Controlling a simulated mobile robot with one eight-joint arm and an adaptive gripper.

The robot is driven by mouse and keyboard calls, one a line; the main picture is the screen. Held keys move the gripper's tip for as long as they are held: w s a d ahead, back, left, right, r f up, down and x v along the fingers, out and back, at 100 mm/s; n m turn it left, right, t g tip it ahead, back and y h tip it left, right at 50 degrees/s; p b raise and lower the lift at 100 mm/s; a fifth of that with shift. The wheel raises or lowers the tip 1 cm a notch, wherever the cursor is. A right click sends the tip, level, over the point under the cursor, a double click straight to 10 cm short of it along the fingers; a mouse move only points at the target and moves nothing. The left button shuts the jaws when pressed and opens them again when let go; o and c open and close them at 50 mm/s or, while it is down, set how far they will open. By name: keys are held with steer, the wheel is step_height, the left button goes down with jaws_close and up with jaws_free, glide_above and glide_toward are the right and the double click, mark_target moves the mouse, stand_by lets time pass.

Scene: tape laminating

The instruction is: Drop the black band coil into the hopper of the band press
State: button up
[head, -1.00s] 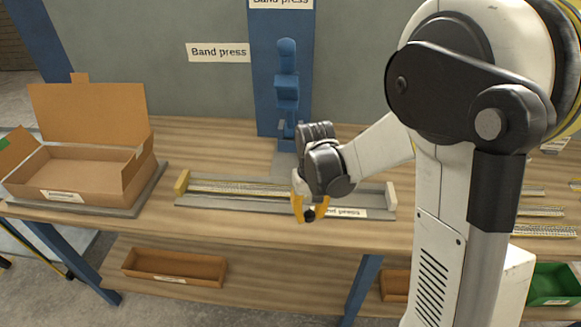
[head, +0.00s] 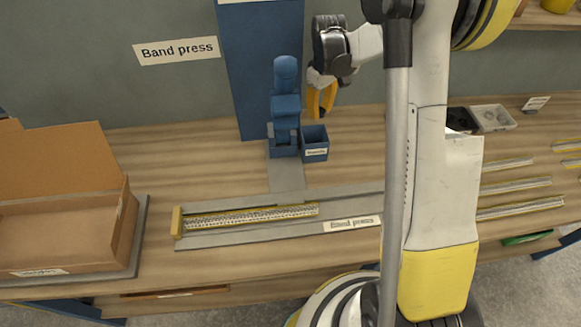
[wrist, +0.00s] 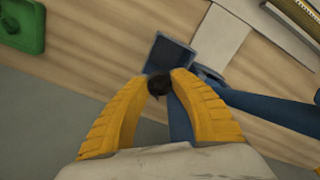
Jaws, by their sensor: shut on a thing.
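The band press (head: 285,108) is a blue upright machine at the back of the bench. Its hopper (head: 315,154), a small open-topped blue box with a label, is at the press's right foot. It also shows in the wrist view (wrist: 163,56), just beyond my fingertips. My gripper (head: 319,112) has yellow fingers pointing down, above the hopper and apart from it. In the wrist view the fingers (wrist: 160,82) are shut on the small black band coil (wrist: 159,86). In the head view the coil is hard to make out.
A grey track (head: 245,238) with a metal strip lies in front of the press. An open cardboard box (head: 65,225) stands at left. A grey tray (head: 491,118) is at back right. A green tray (wrist: 22,24) shows in the wrist view. The blue press column stands close beside my gripper.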

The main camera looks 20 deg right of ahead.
step_height(320, 180, down, 6)
steer(key=b, duration=0.3)
steer(key=shift+r, duration=0.1)
steer(key=o, duration=0.8)
step_height(320, 180, up, 12)
stand_by(0.3)
steer(key=shift+s, duration=0.1)
